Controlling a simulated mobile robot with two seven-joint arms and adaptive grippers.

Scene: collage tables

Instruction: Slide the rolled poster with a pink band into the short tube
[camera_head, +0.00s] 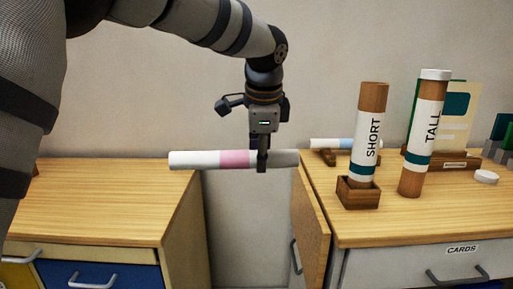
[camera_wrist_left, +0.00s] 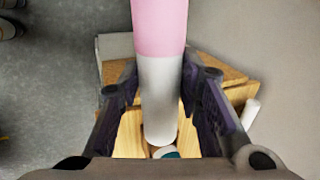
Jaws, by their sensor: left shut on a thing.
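The rolled poster with a pink band (camera_head: 205,160) is white and lies level in the air, over the gap between two tables. It also shows in the left wrist view (camera_wrist_left: 160,85). My left gripper (camera_head: 262,165) points down and is shut on the poster, to the right of the pink band. The short tube (camera_head: 369,135), brown with a white label reading SHORT, stands upright in a wooden block holder (camera_head: 358,195) on the right table. The poster's right end is apart from it, to its left. My right gripper is in neither view.
A tall tube (camera_head: 423,135) with a white cap stands right of the short tube. A poster with a blue band (camera_head: 335,144) lies on a wooden rest behind. A white cap (camera_head: 486,177) lies at right.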

